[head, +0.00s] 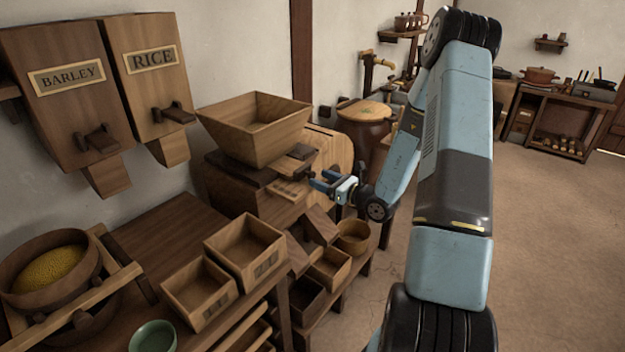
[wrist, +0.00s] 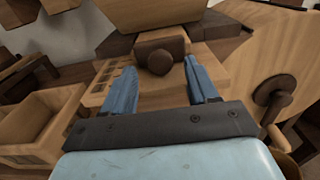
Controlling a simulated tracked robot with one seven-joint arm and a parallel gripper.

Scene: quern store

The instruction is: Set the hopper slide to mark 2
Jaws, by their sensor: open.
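The wooden hopper (head: 254,128) sits on top of the mill in the head view; its lower part also shows at the top of the wrist view (wrist: 150,14). Below it, the hopper slide is a dark block with a round knob (wrist: 160,58) in the wrist view. A pale board with notch-like marks (wrist: 104,82) lies left of the knob; I cannot read any numbers. My gripper (head: 319,180) is open in front of the slide. In the wrist view its blue fingers (wrist: 160,70) stand either side of the knob, with gaps showing; I see no clear contact.
A crank handle (wrist: 274,92) is on the right in the wrist view. Wooden boxes (head: 245,252) stand on the bench at front left, near a green bowl (head: 153,337). Barley (head: 68,90) and rice (head: 150,70) bins hang on the wall. Floor at right is clear.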

